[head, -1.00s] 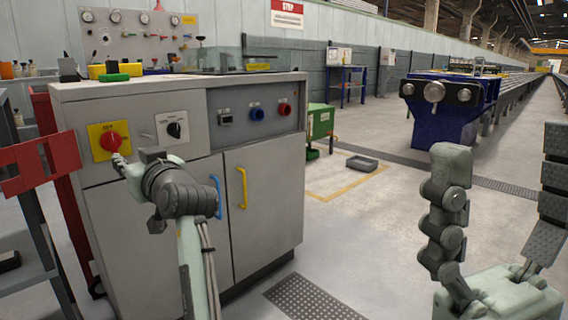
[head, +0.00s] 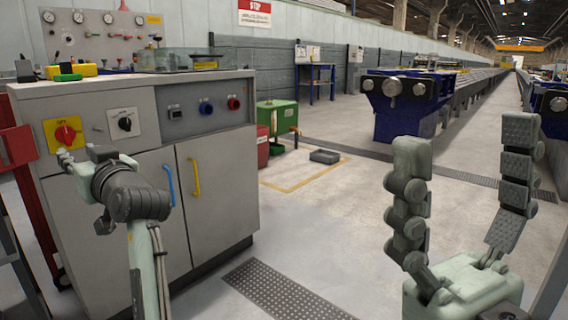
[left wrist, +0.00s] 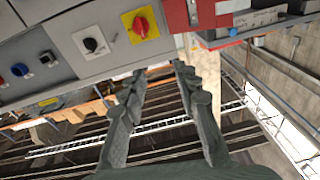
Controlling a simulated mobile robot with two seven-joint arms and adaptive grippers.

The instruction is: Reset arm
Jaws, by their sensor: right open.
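My left gripper (head: 66,158) is in front of the grey cabinet, just below the red rotary knob (head: 66,134) on its yellow plate. In the left wrist view the left gripper (left wrist: 160,70) has its two fingers apart with nothing between them. The red knob (left wrist: 140,25) shows beyond the fingertips there, with a gap in the picture; I cannot tell if anything touches it in the head view. My right gripper (head: 465,135) is at the right, fingers pointing up and wide apart, empty.
The grey cabinet (head: 222,170) fills the left, with a black switch (head: 125,124), blue and red buttons and two door handles. A red frame (head: 18,145) stands at its left. A green box (head: 278,117) and grey tray (head: 324,156) are beyond. The floor (head: 330,230) between is clear.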

